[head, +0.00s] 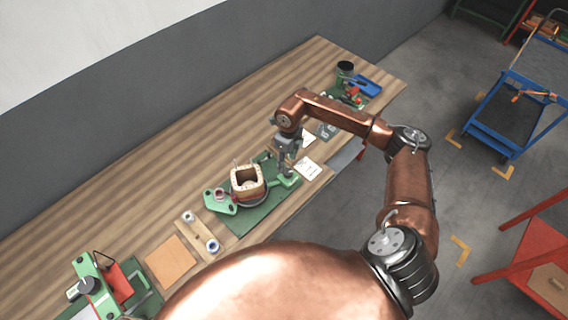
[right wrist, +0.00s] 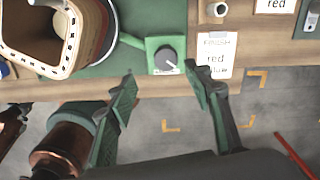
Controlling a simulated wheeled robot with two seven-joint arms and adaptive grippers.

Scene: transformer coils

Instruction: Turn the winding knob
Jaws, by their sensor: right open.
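The winding knob (right wrist: 167,55) is a dark grey round dial with a pale pointer line, set on a green housing (right wrist: 152,43). In the right wrist view it lies just beyond my right gripper (right wrist: 160,82), between the lines of its two fingers and apart from them. The fingers are spread and empty. In the head view my right gripper (head: 286,165) is over the right end of the green winding machine and hides the knob. A square coil former (head: 246,183) stands on the machine's round plate. My left gripper is not seen.
Wire spools (head: 212,246) stand on a wooden strip left of the machine. A green device with a red part (head: 90,284) is at the bench's near left. The wooden bench (head: 150,190) is clear behind the machine.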

